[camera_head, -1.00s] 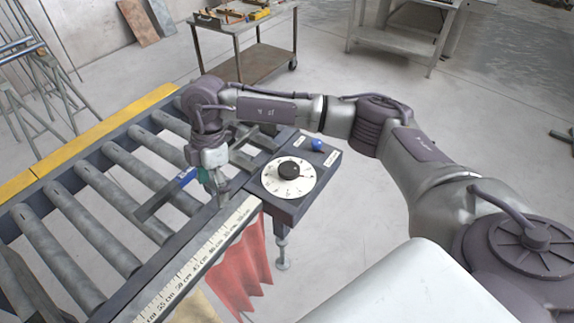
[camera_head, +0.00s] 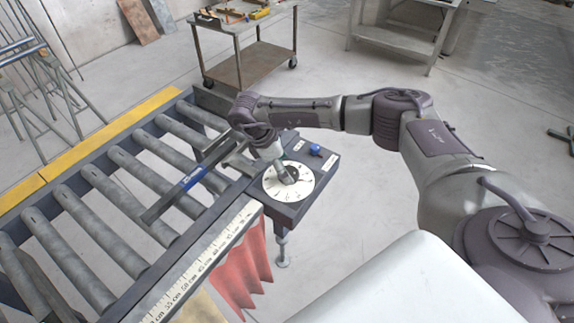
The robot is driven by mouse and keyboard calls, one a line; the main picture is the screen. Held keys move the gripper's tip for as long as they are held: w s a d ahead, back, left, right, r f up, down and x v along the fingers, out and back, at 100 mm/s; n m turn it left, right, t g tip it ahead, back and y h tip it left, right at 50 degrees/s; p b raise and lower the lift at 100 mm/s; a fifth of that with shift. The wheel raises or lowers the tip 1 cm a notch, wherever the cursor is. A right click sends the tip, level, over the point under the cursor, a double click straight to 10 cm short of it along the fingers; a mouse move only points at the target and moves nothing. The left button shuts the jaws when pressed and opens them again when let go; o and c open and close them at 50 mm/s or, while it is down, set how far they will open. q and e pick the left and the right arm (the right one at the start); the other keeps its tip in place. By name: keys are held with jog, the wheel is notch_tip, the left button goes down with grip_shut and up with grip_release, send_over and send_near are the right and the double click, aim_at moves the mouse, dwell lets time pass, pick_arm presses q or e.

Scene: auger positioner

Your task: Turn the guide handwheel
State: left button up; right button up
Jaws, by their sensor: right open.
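The guide handwheel is a white round dial (camera_head: 271,188) with marks around its rim and a dark hub knob (camera_head: 293,173). It sits on the dark control box (camera_head: 318,178) at the end of the roller conveyor. My right gripper (camera_head: 287,178) is over the dial, with its fingers down at the hub. It is open and hides part of the hub; whether it touches the knob I cannot tell. The guide bar (camera_head: 188,181) with a blue label lies across the rollers. My left gripper is not in view.
A blue knob (camera_head: 315,149) stands on the box just behind the dial. A ruler strip (camera_head: 205,268) runs along the conveyor's near edge, with red cloth (camera_head: 240,272) hanging below it. A tool cart (camera_head: 243,62) and a workbench (camera_head: 398,38) stand farther back.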

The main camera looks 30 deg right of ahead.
jog(key=shift+x, duration=1.15)
jog(key=shift+w, duration=0.1)
jog(key=c, duration=1.2)
jog(key=shift+o, duration=0.2)
